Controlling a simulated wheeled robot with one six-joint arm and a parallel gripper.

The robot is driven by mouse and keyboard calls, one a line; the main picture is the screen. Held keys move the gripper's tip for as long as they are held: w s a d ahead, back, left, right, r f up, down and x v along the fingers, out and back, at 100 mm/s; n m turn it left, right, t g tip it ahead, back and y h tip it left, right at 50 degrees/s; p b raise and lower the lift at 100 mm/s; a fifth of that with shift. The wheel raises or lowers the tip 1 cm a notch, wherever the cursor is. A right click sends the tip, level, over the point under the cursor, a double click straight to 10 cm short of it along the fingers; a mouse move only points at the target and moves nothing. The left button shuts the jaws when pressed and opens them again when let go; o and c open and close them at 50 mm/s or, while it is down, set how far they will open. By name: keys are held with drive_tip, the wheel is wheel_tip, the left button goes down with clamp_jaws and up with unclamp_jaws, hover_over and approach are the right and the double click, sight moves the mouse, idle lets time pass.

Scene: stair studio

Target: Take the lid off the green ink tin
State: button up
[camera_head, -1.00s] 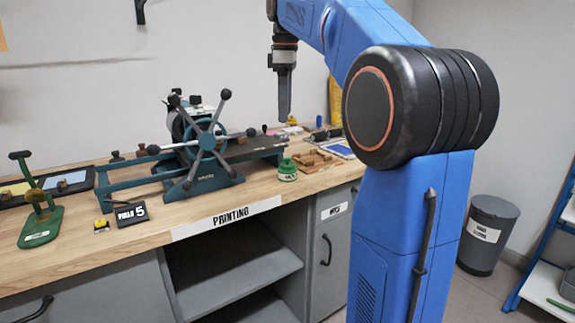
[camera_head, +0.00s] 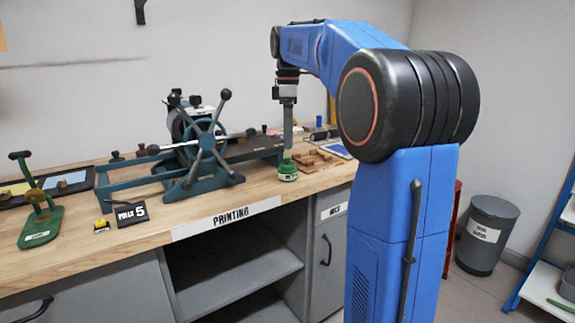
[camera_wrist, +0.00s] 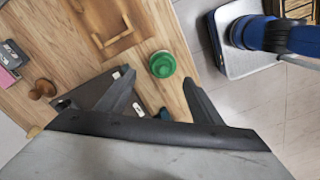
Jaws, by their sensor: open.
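The green ink tin (camera_head: 287,171) stands upright on the wooden bench near its front edge, right of the printing press. Its green lid (camera_wrist: 162,63) is seen from above in the wrist view and appears to sit on the tin. My gripper (camera_head: 288,146) points down above and close to the tin in the head view. In the wrist view my gripper (camera_wrist: 160,85) has its two dark fingers spread apart, with the tin beyond the gap between their tips. Nothing is between the fingers. Whether a finger touches the tin cannot be told from the head view.
The teal printing press (camera_head: 205,140) stands left of the tin. A wooden tray (camera_head: 316,161) lies just right of it. The bench front between card and tin is clear.

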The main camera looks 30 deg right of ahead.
sight(287, 162)
drive_tip(key=shift+s+a+f, duration=0.1)
drive_tip(key=shift+a+f, duration=0.05)
drive_tip(key=shift+f, duration=1.55)
drive_tip(key=shift+s+a+f, duration=0.1)
drive_tip(key=shift+a+f, duration=0.05)
drive_tip(key=shift+f, duration=1.55)
drive_tip(key=c, duration=1.1)
